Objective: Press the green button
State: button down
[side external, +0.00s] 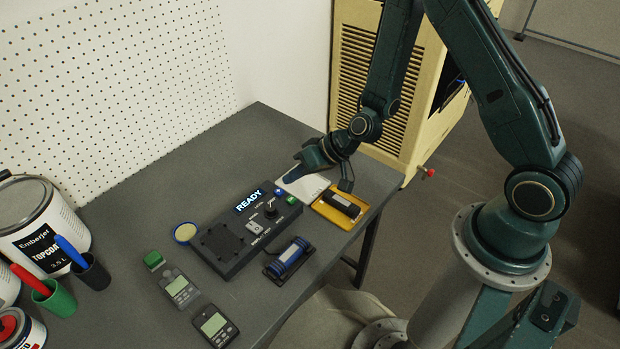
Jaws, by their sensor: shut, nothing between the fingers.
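The green button (292,200) is at the right end of a black control box (222,262) on the grey table. A blue button (279,191) sits close beside it, farther back. The box has a lit display (249,201) reading READY, a dark knob and a switch. My gripper (289,178) is shut and empty. In the picture its fingertips are just above the blue button and a little above the green one. I cannot tell its exact height or whether it touches anything.
A yellow tray (322,208) with a black item (341,204) lies right of the box. A blue cylinder (289,257) in a dark holder sits in front.

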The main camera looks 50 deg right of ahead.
aim_at(296, 199)
jog(key=shift+f, duration=2.05)
jog(key=shift+f, duration=0.9)
dwell(1.6)
jog(key=shift+r, duration=0.9)
jog(key=shift+r, duration=2.5)
jog(key=shift+r, duration=0.15)
